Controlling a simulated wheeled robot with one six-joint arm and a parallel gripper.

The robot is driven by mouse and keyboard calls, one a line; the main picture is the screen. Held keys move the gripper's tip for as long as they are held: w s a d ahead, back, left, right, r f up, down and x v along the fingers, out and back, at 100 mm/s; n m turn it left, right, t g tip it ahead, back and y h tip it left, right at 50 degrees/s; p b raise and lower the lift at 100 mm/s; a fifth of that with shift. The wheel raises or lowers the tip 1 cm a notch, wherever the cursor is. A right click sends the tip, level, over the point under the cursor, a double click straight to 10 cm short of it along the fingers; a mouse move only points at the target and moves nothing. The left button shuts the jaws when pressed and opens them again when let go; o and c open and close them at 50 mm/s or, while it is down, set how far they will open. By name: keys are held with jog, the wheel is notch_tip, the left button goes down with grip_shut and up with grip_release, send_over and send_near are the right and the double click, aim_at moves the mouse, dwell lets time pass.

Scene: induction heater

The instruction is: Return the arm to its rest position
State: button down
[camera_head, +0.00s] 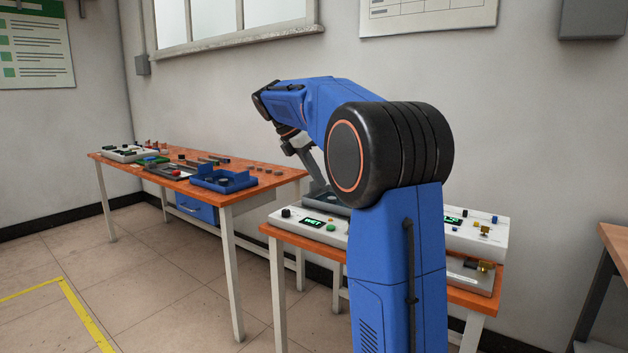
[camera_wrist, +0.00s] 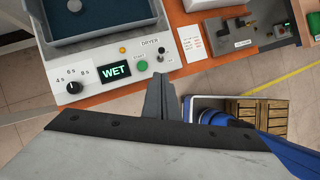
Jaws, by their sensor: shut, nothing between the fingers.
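My arm is bent over the near workbench in the head view, and its links hide part of the bench. My gripper (camera_head: 312,172) points down above the white dryer unit (camera_head: 300,231). In the wrist view my gripper (camera_wrist: 166,88) is shut and empty, its fingers together near the dryer's front edge. The dryer (camera_wrist: 112,48) has a display reading WET, a black knob marked 4 s, 6 s and 8 s, a green button and a toggle switch. A grey tray with a dark blue inside (camera_wrist: 92,36) sits on the dryer. I cannot tell whether the fingers touch anything.
A second orange-topped bench (camera_head: 250,200) at the left holds a blue tray (camera_head: 222,181) and several small parts. Another white unit (camera_head: 478,236) stands right of my arm. A table edge (camera_head: 615,245) is at far right. Floor is open at front left.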

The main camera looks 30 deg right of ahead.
jog(key=s+a+f+m+t+y, duration=0.1)
jog(key=s+a+f+m, duration=0.4)
jog(key=s, duration=0.6)
jog(key=s+a+f+m+t+y, duration=0.2)
jog(key=s+a+f+m, duration=0.4)
jog(key=s+a+f, duration=0.4)
jog(key=s+a+f+m+t+y, duration=0.2)
jog(key=s+a+f+m, duration=0.4)
jog(key=s, duration=0.6)
notch_tip(320, 180, down, 2)
jog(key=shift+a+f+t, duration=0.15)
jog(key=shift+a+t, duration=0.75)
jog(key=shift+a, duration=0.15)
